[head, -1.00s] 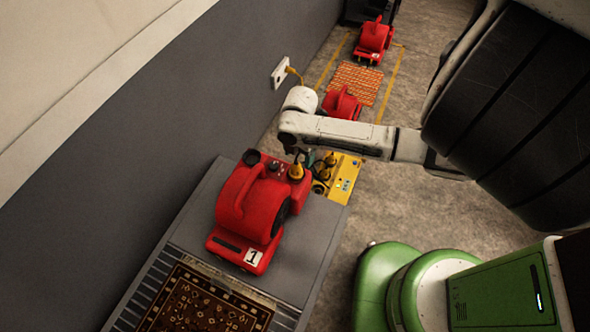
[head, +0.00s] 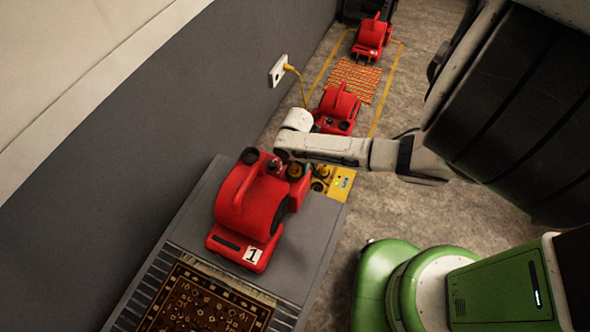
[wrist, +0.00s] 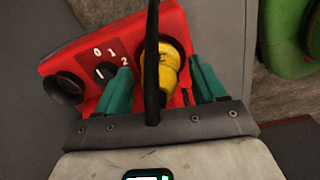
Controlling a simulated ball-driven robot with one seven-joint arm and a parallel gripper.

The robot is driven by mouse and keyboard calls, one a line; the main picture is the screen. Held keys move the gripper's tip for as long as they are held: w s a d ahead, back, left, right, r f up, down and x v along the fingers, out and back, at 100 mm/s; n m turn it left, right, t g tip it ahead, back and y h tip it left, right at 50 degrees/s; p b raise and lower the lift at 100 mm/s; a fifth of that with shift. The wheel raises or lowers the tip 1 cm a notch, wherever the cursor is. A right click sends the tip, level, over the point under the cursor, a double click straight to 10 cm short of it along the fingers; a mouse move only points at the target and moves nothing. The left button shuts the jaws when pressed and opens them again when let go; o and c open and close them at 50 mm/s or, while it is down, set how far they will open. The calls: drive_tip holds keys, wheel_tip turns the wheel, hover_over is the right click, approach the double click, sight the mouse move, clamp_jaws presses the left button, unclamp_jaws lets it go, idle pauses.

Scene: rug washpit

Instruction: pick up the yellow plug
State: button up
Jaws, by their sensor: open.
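The yellow plug (wrist: 170,72) sits at a round black socket on the red control end of the nearest red machine (head: 250,207), labelled 1. In the head view the plug (head: 294,171) is partly covered by my arm. My gripper (wrist: 161,75) is open, with one teal finger on each side of the plug; contact cannot be told. A black cable-like strip crosses in front of the plug in the wrist view. A knob marked 0, 1, 2 (wrist: 106,71) is beside the left finger.
The machine stands on a grey platform (head: 300,240) beside a patterned rug (head: 200,300). A yellow box (head: 340,184) is just behind it. More red machines (head: 338,108) stand further back along the wall. A wall outlet (head: 279,71) has a yellow cord.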

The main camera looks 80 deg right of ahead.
drive_tip(key=shift+f, duration=0.4)
drive_tip(key=c, duration=1.2)
